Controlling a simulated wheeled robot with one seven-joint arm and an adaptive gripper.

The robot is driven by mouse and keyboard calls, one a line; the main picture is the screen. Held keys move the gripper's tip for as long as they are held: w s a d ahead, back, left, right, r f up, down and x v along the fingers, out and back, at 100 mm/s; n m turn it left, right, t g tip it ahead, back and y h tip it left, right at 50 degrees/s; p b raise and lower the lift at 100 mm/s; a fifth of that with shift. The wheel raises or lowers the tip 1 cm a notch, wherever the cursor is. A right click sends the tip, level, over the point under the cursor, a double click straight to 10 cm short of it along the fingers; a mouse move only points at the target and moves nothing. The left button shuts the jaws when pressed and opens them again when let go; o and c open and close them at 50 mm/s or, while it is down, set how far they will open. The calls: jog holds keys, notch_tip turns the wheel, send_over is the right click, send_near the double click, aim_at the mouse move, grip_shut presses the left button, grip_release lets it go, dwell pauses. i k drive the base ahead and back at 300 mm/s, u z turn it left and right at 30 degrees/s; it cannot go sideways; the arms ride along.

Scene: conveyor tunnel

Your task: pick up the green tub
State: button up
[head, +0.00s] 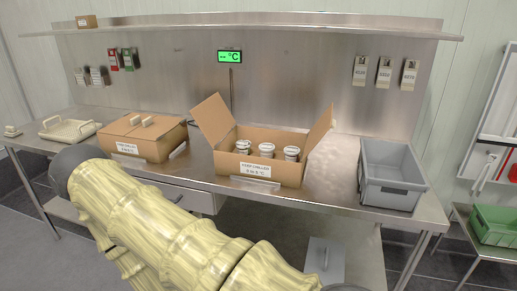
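The green tub (494,226) sits at the far right on a low steel stand, and its right side is cut off by the picture edge. It looks open at the top and upright. Its inside is only partly seen, so I cannot tell whether it holds anything. My arm, in a yellow patterned sleeve, crosses the lower left and bottom middle, well apart from the tub. My gripper is not in view.
A steel bench (325,196) spans the middle, with a grey crate (392,195), an open carton (230,167) holding lidded cups, a closed carton (140,145) and a beige tray (70,136). The low steel stand (468,243) bears the tub. Dark floor shows between bench and stand.

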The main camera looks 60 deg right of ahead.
aim_at(243, 146)
jog(key=z, duration=1.2)
